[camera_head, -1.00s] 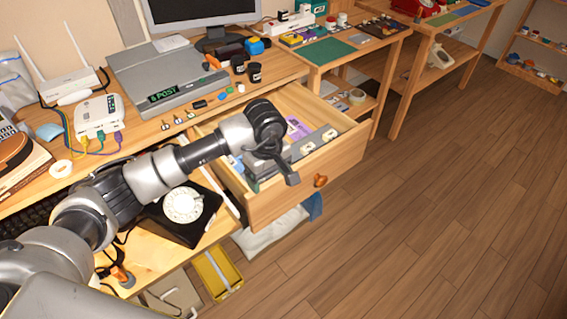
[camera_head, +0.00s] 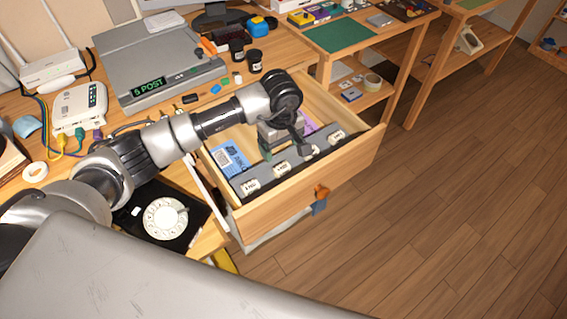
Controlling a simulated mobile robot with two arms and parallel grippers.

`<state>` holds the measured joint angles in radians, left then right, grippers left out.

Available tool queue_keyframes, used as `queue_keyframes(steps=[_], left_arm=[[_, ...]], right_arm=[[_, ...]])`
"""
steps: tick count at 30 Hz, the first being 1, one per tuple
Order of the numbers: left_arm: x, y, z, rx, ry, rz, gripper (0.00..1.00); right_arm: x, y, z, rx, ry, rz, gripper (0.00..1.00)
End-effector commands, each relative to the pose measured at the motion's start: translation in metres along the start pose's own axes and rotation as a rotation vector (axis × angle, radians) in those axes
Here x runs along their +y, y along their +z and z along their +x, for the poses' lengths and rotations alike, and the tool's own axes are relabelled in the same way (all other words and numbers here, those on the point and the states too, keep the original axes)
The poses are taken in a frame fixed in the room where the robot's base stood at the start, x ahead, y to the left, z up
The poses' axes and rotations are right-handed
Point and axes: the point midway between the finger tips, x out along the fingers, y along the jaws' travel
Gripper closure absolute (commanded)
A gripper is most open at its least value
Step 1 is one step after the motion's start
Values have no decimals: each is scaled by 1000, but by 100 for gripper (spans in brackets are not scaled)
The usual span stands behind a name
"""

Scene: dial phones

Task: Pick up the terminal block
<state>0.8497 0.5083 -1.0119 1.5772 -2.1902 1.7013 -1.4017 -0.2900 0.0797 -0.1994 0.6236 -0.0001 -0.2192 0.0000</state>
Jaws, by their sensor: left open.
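My left gripper (camera_head: 287,150), with dark fingers, is open over the inside of the pulled-out wooden drawer (camera_head: 335,162), pointing down. A grey block-like object (camera_head: 278,132) shows partly behind and between its fingers. I cannot tell whether it is the terminal block, nor whether the fingers touch it. The wrist and fingers hide part of it. A grey strip with white labels (camera_head: 268,182) runs along the drawer's front, below the gripper. My right gripper is not in view.
A blue packet (camera_head: 229,158) and a purple item (camera_head: 309,128) lie in the drawer. A black dial phone (camera_head: 190,232) stands left of it. The floor at right is clear.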

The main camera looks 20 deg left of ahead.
Motion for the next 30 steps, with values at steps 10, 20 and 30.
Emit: queue_keyframes(steps=[10,20,30], left_arm=[[1,2,46,-3,-1,1,21],[3,3,86,-1,0,0,21],[3,3,87,0,1,1,37]], right_arm=[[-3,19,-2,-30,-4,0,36],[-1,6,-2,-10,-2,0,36],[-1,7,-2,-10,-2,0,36]])
